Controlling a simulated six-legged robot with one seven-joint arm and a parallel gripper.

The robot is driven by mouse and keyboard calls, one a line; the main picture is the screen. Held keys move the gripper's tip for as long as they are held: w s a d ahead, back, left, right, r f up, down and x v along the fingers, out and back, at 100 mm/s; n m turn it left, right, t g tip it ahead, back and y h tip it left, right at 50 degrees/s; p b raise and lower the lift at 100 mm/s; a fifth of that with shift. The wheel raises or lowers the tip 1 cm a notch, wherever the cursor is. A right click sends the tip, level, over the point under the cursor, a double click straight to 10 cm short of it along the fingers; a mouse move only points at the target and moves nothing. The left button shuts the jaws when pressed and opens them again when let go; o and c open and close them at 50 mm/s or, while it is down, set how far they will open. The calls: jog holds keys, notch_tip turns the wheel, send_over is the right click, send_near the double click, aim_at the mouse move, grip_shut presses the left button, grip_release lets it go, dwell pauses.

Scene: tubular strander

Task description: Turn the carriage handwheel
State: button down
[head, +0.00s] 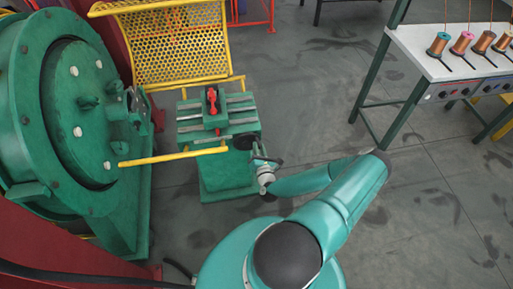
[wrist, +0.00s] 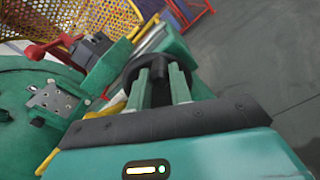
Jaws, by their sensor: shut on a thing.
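The carriage handwheel (head: 243,141) is a dark wheel on the right side of the green carriage bed (head: 228,178) in the head view. In the wrist view the black handwheel (wrist: 136,66) is just beyond my fingers, at top centre. My gripper (head: 257,156) reaches it from the lower right. In the wrist view my gripper (wrist: 161,76) is shut on the wheel's rim, with its two green fingers on either side of a dark part. The fingers hide part of the wheel. A red lever (head: 212,98) stands on the carriage, and the red lever shows in the wrist view (wrist: 48,49).
A large green round machine (head: 85,130) stands at the left. A yellow perforated guard (head: 180,45) is behind the carriage, with a yellow bar (head: 170,156) in front. A bench with copper spools (head: 440,60) stands at the upper right. The floor at right is clear.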

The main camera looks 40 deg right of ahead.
jog(key=shift+s+d+f+m, duration=0.2)
jog(key=shift+f+m, duration=0.3)
jog(key=shift+m, duration=0.6)
jog(key=c, duration=1.3)
grip_release()
jog(key=shift+o, duration=0.2)
